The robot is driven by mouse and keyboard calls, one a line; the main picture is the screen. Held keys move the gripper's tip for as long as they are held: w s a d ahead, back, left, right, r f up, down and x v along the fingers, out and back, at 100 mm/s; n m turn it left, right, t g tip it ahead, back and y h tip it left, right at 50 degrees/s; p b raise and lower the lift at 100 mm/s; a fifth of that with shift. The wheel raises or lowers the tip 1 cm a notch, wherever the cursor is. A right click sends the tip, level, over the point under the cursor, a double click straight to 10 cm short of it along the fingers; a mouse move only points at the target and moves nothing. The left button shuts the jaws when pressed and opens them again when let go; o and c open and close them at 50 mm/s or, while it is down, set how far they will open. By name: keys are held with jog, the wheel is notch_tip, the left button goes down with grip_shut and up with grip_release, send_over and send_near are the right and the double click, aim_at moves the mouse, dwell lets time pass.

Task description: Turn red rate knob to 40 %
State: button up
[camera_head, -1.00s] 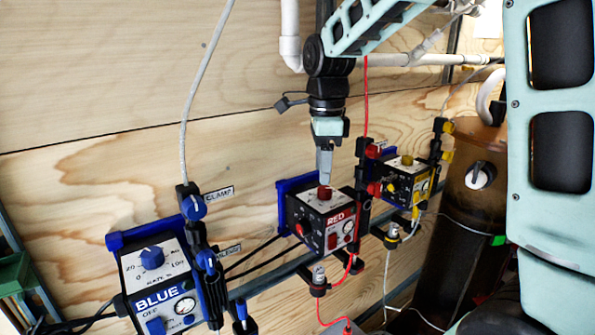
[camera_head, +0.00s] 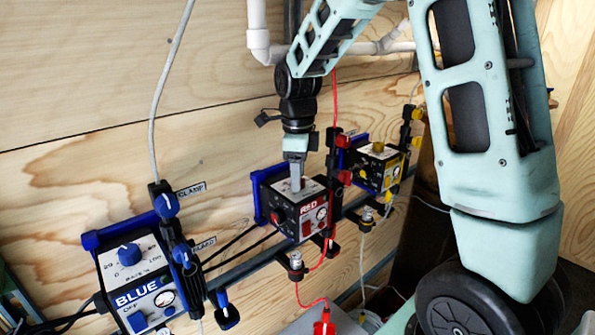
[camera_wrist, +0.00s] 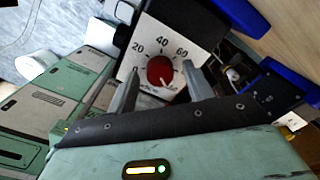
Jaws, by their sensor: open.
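The red rate knob (camera_wrist: 160,71) shows in the wrist view on a white dial plate (camera_wrist: 149,42) with the numbers 20, 40 and 60 legible. A small pale mark shows at the knob's lower right edge. My gripper (camera_wrist: 161,68) is open, one finger on each side of the knob. I cannot tell whether either finger touches it. In the head view my gripper (camera_head: 296,184) points down onto the top of the red pump box (camera_head: 285,222), and its fingers hide the knob there.
The blue box (camera_head: 140,290) with its blue knob (camera_head: 129,254) stands at the lower left. The yellow box (camera_head: 377,170) stands close on the right. Red clamp parts (camera_head: 343,177) and a red tube (camera_head: 334,110) are just right of my gripper. The plywood wall (camera_head: 90,80) is behind.

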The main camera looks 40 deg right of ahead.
jog(key=c, duration=1)
jog(key=shift+o, duration=0.2)
jog(key=shift+n, duration=0.4)
jog(key=n, duration=0.2)
jog(key=shift+r+n+p, duration=0.1)
jog(key=shift+n+p, duration=0.3)
jog(key=n, duration=0.4)
jog(key=shift+n+p, duration=0.3)
jog(key=shift+p, duration=0.1)
jog(key=n, duration=0.3)
jog(key=shift+n, duration=0.3)
jog(key=shift+n+p, duration=0.35)
jog(key=shift+n, duration=1.55)
